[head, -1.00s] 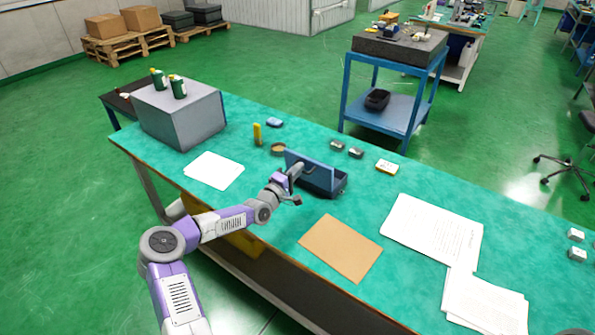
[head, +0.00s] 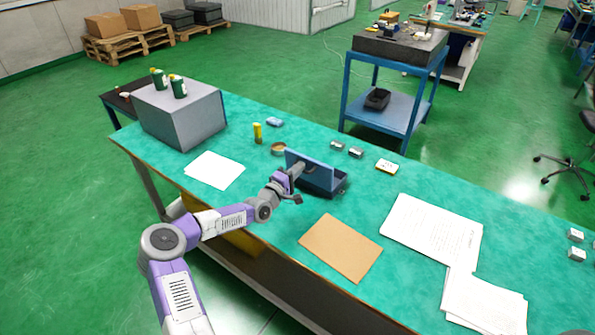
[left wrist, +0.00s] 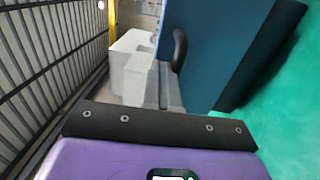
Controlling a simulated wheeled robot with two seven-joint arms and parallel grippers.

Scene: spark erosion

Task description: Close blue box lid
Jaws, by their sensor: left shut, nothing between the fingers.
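The blue box (head: 340,187) stands on the teal bench top, near its middle. Its blue lid (head: 320,174) is raised and stands steeply on the side towards my left arm. My left gripper (head: 301,167) is shut and empty, at the near face of the lid; I cannot tell whether it touches. In the left wrist view the lid (left wrist: 222,45) fills the upper right, with a black handle (left wrist: 180,50) on it close to the grey fingers (left wrist: 165,88). The box's inside is mostly hidden. My right gripper is not in view.
A tape roll (head: 279,148) and a yellow bottle (head: 257,133) stand behind the box. A brown envelope (head: 341,247) lies in front, and papers (head: 432,228) lie to the right. A grey block (head: 180,115) stands at the left end.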

